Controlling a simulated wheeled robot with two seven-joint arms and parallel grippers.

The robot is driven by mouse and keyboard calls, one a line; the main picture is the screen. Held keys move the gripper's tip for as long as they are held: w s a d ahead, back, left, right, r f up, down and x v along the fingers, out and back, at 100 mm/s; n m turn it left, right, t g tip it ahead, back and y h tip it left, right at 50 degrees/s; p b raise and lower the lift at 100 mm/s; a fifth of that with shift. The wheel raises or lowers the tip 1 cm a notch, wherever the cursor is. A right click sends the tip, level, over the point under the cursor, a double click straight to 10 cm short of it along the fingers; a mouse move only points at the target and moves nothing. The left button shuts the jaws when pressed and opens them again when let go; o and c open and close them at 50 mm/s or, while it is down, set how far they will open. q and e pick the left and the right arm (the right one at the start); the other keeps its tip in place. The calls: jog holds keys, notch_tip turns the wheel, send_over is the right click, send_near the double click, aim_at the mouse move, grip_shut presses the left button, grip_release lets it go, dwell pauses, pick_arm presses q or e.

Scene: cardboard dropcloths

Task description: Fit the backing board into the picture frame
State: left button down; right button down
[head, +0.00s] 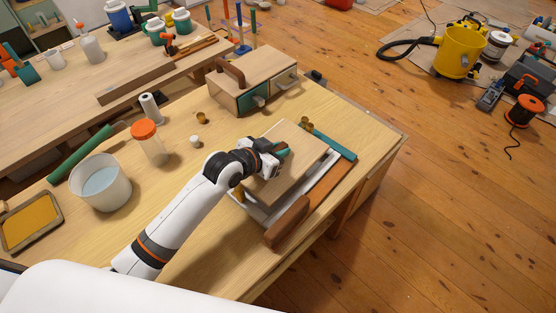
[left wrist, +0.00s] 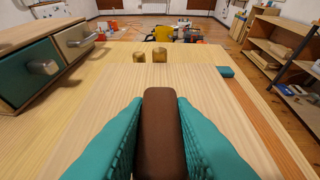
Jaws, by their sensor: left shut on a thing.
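The backing board (head: 305,149) is a pale wooden panel with a dark brown grip block (left wrist: 162,135). My left gripper (head: 281,151) is shut on that block, its teal fingers on either side in the left wrist view (left wrist: 160,125). The board lies over the picture frame, whose light grey edge (head: 265,211) shows along the board's near side. The board hides most of the frame, and I cannot tell whether it is seated or just above. My right gripper is not in view.
A brown-handled tool (head: 287,222) and a teal bar (head: 334,145) lie close by the board. A drawer box (head: 254,80) stands behind. Small brass knobs (left wrist: 150,56) are beyond the board. An orange-lidded jar (head: 148,143) and a white bucket (head: 101,183) stand left.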

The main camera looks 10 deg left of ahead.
aim_at(249, 183)
pick_arm(q)
jog(key=shift+f, duration=1.95)
jog(key=shift+f, duration=0.15)
jog(key=c, duration=1.3)
grip_release()
jog(key=shift+o, duration=0.2)
jog(key=v, duration=1.2)
jog(key=shift+s, duration=0.1)
